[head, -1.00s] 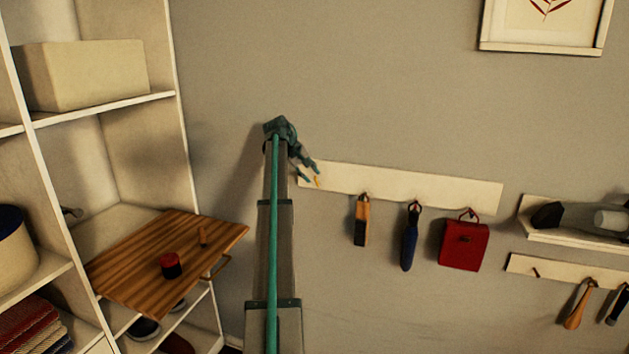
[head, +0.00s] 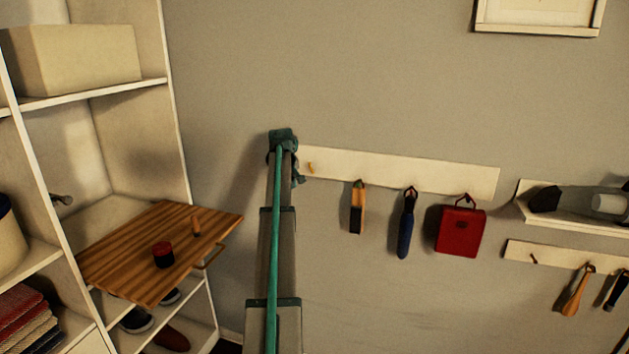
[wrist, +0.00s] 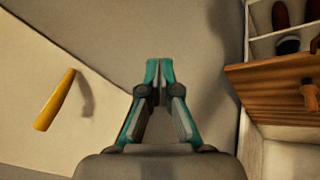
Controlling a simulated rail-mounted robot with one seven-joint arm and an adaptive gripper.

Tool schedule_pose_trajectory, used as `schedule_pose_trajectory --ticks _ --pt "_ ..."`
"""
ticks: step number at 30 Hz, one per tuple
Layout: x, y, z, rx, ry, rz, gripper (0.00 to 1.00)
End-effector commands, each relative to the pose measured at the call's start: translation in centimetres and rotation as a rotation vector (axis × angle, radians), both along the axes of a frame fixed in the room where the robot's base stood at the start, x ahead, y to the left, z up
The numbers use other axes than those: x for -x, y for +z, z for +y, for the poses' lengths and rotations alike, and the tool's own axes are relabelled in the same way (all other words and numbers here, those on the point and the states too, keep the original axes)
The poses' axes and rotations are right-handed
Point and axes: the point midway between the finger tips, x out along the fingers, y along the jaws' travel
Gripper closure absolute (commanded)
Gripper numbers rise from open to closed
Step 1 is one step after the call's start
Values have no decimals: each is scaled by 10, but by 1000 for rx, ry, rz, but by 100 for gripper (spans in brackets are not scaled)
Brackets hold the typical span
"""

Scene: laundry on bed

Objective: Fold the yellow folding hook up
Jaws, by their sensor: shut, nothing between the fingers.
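The yellow folding hook (head: 311,167) sits near the left end of the white wall board (head: 400,172). In the wrist view it is a slanted yellow bar (wrist: 55,98) at the left, casting a shadow on the board. I cannot tell which way it is folded. My gripper (wrist: 160,65) is shut and empty in the wrist view. It is beside the hook and apart from it, in front of the bare wall just past the board's edge. In the head view my arm hides most of it; only a small teal part shows near the board's left end.
An orange-and-black item (head: 357,208), a blue item (head: 406,232) and a red bag (head: 461,231) hang from the board. At left, a shelf unit holds a striped wooden panel (head: 125,262) with a dark red knob (head: 163,254).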

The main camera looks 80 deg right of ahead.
Motion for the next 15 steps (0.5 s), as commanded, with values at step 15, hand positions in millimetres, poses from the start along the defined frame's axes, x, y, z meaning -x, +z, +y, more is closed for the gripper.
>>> schedule_pose_trajectory --ticks 15 --pt "21 -82 31 -139 65 -971 100"
